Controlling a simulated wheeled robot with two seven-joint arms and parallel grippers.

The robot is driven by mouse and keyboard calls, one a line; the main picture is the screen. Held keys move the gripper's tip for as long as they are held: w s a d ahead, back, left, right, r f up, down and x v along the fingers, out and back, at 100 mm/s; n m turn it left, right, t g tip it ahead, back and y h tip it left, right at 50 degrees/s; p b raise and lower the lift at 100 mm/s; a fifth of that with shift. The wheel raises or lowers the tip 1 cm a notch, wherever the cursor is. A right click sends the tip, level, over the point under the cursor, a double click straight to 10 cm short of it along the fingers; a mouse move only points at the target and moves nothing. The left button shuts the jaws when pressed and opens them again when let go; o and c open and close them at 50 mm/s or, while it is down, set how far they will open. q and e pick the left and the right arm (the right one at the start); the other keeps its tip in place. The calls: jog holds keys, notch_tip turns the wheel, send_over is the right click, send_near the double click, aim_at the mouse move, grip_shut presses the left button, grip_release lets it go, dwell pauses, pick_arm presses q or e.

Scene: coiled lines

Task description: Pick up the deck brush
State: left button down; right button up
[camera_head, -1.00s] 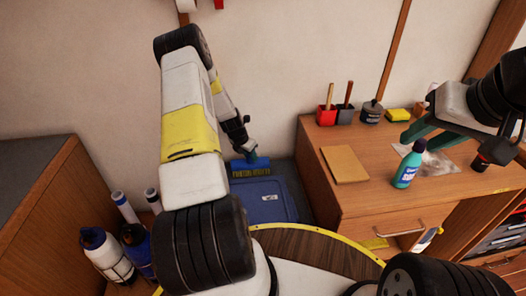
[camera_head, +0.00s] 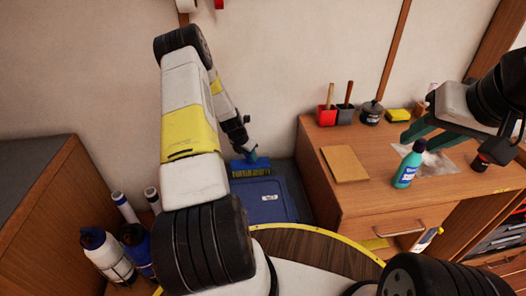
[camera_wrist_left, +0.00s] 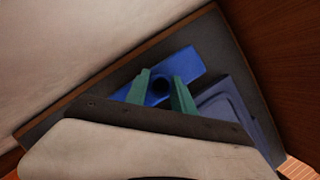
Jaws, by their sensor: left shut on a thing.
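The deck brush (camera_head: 250,167) is a blue block with pale bristles, low at the back by the wall and just behind a blue lidded box. It also shows in the left wrist view (camera_wrist_left: 190,68) as a blue bar with a dark round socket. My left gripper (camera_head: 250,153) reaches down to its top. In the left wrist view the green fingers (camera_wrist_left: 162,88) stand on either side of the socket, shut on the brush.
The blue box (camera_head: 262,203) stands close in front of the brush. The wooden desk (camera_head: 325,165) is to the right, with a green bottle (camera_head: 408,168), a cardboard piece (camera_head: 345,164) and brush pots. A brown cabinet (camera_head: 50,215) and bottles (camera_head: 108,255) are at the left.

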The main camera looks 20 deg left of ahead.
pick_arm(q)
jog(key=shift+r, duration=0.1)
notch_tip(320, 180, up, 10)
dwell(0.6)
jog(key=c, duration=1.8)
grip_release()
grip_shut()
